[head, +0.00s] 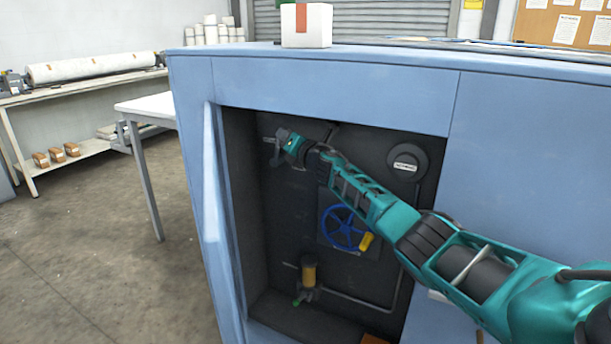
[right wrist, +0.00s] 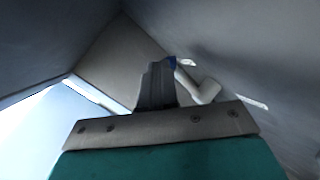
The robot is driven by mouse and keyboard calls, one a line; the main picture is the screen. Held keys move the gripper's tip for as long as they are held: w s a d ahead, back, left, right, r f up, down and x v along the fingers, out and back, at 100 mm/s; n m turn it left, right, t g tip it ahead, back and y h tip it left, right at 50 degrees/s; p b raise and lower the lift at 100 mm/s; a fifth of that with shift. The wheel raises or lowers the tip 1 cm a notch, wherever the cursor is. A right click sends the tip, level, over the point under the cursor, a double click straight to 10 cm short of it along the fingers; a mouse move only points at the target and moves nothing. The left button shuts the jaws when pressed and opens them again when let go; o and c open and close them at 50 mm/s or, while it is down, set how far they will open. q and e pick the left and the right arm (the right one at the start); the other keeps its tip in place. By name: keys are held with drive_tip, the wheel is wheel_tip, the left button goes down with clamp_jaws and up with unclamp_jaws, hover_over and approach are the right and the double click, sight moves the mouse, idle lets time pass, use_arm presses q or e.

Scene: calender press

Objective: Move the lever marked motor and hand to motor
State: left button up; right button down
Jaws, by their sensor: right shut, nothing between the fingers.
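My right gripper (head: 270,141) is inside the open recess of the blue cabinet, at its upper left. It is shut and empty. In the right wrist view its closed fingers (right wrist: 157,82) point at the recess's inner walls. A pale bent bar (right wrist: 206,90) shows just right of the fingers, with a small blue bit by the fingertips; whether it is the lever, and whether the fingers touch it, I cannot tell. No motor or hand marking is readable. A round dark housing (head: 408,162) with a white label, too small to read, is right of my forearm. My left gripper is not in view.
Below my arm are a blue handwheel (head: 341,227) with a yellow grip and a brass-coloured cylinder (head: 308,271) with pipes. The open door (head: 211,185) stands along the recess's left edge. A white box (head: 306,30) sits on the cabinet top. Floor at left is clear.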

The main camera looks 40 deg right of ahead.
drive_tip(key=s+f+p, duration=0.1)
drive_tip(key=s+p, duration=0.1)
drive_tip(key=s, duration=1)
drive_tip(key=shift+s+a, duration=0.2)
drive_tip(key=shift+s, duration=0.2)
drive_tip(key=shift+s+f, duration=0.1)
